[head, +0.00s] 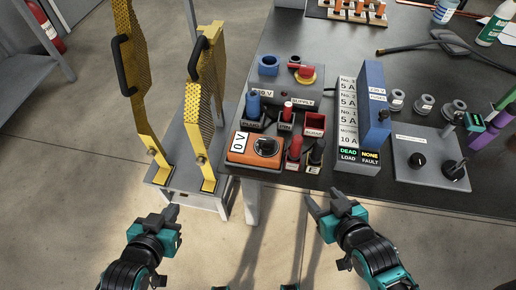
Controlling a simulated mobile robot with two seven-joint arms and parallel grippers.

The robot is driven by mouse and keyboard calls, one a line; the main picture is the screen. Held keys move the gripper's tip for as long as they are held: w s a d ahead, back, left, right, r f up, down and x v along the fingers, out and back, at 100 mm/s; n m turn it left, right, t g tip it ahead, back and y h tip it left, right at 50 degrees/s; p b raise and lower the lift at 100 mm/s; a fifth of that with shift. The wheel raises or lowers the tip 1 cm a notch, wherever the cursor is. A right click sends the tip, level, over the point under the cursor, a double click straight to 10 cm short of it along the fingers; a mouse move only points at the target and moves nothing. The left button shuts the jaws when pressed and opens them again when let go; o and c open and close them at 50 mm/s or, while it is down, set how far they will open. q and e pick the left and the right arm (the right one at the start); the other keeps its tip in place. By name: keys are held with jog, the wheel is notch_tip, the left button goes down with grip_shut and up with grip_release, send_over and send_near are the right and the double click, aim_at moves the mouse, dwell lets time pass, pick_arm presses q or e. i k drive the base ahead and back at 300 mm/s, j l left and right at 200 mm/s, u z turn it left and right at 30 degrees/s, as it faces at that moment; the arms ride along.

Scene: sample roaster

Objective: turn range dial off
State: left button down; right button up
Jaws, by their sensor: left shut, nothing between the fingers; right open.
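An orange meter (253,148) lies near the table's front-left edge, with a white display reading 0 V on its left end. Its round black range dial (266,146) sits on the top face; the pointer's setting is too small to read. My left gripper (170,212) is shut and empty, low and left of the meter, in front of the table. My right gripper (322,205) is open and empty, right of the meter and off the table's front edge. Neither gripper touches the meter.
Red (295,147) and black (317,151) probes stand right of the meter. Behind are a blue-topped holder (253,104) and a supply with a red knob (306,72). A blue fuse box (374,103) stands right. Yellow perforated guards (206,85) rise left.

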aim_at(266, 144)
jog(key=j+z, duration=0.1)
jog(key=j, duration=1.2)
